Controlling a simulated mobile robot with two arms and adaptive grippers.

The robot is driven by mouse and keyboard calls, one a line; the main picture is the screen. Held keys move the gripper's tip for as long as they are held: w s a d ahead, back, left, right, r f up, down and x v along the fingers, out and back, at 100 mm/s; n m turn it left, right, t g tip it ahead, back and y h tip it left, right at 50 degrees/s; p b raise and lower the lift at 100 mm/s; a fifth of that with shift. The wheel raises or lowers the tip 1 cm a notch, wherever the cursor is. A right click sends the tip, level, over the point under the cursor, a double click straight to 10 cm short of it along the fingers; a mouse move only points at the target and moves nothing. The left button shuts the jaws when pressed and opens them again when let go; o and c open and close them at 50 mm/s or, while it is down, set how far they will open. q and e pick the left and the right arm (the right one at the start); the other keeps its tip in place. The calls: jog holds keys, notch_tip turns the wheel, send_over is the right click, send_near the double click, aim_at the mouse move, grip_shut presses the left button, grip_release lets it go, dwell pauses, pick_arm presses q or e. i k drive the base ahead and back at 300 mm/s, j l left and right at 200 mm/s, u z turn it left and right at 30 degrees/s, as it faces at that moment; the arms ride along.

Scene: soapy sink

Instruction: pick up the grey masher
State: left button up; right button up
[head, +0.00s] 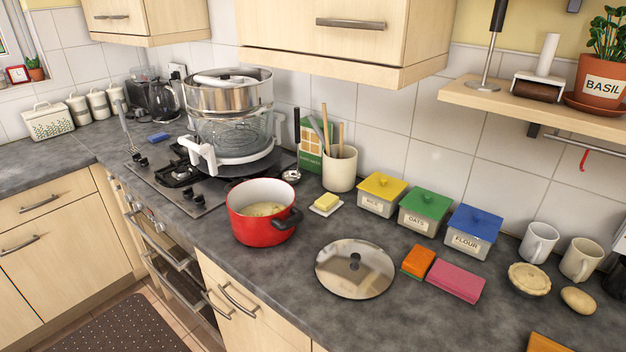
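A slim tool with a grey handle (123,118) stands upright, slightly tilted, at the far left corner of the hob. It looks like the grey masher, but its lower end is small and hard to make out. A second masher-like tool (490,50) with a black handle, a steel shaft and a flat foot stands on the wooden wall shelf at the upper right. Neither of my grippers is in view.
The hob (191,193) bears a large steamer-like appliance (229,115). A red pot (259,221) stands to its right, near a round lid (355,268). Labelled boxes line the wall. The left counter is mostly clear.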

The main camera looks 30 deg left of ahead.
aim_at(119, 104)
jog(key=u, duration=1.2)
